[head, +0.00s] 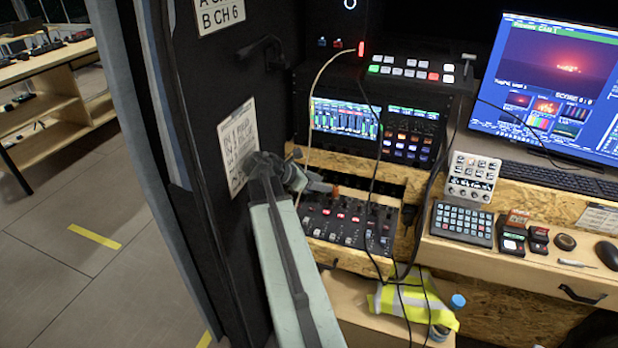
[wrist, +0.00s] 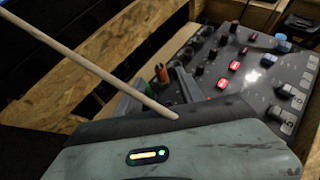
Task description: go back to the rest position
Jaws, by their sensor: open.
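My gripper (head: 322,187) is at the end of my outstretched pale green arm in the head view. It is close in front of the control panel (head: 345,222) with red lit buttons, in the wooden rack. The jaws are open and I see nothing held in them. They are small and partly hard to make out against the dark rack. In the wrist view, the same panel (wrist: 255,70) with knobs and red buttons lies at the upper right. A pale cable (wrist: 85,68) crosses in front at the left. A small orange-topped item (wrist: 162,73) stands beside the panel.
A dark door (head: 205,120) with a paper sign (head: 237,145) stands close left of my arm. Black cables hang before the rack. A desk (head: 515,255) with a monitor (head: 555,85) is at the right. A yellow vest (head: 405,302) and a bottle (head: 457,302) are below.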

